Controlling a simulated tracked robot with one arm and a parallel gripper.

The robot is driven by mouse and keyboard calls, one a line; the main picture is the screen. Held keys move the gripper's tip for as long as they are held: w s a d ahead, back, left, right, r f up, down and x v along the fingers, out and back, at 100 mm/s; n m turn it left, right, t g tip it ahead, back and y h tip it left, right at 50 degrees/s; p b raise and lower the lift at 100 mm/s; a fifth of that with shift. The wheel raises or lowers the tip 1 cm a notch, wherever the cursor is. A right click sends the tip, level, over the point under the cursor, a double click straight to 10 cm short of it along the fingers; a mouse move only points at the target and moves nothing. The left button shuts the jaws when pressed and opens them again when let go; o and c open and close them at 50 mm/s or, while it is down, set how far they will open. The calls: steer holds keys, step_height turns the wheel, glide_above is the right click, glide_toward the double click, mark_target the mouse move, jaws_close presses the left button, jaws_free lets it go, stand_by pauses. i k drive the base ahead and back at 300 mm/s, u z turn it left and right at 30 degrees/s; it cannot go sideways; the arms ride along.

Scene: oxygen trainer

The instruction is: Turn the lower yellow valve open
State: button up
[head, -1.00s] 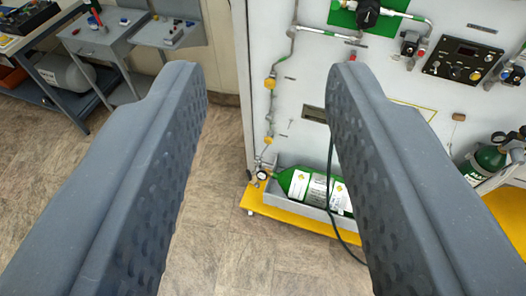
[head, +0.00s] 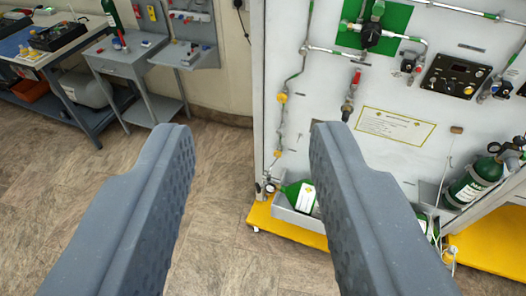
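Two yellow valves sit on the thin pipe at the left edge of the white panel (head: 400,95). The lower yellow valve (head: 278,153) is a small knob just above the tray. The upper yellow valve (head: 282,97) is higher on the same pipe. My gripper (head: 250,135) is open and empty, its two dark grey fingers wide apart. Both valves show in the gap between the fingers, closer to the right fingertip in the picture. The valves are well beyond the fingertips, and nothing touches them.
A yellow base (head: 290,228) juts out below. Workbenches (head: 140,65) stand at the back left. The floor between is clear.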

mark_target(277, 153)
steer(key=z, duration=0.1)
steer(key=i, duration=0.9)
steer(key=z, duration=0.6)
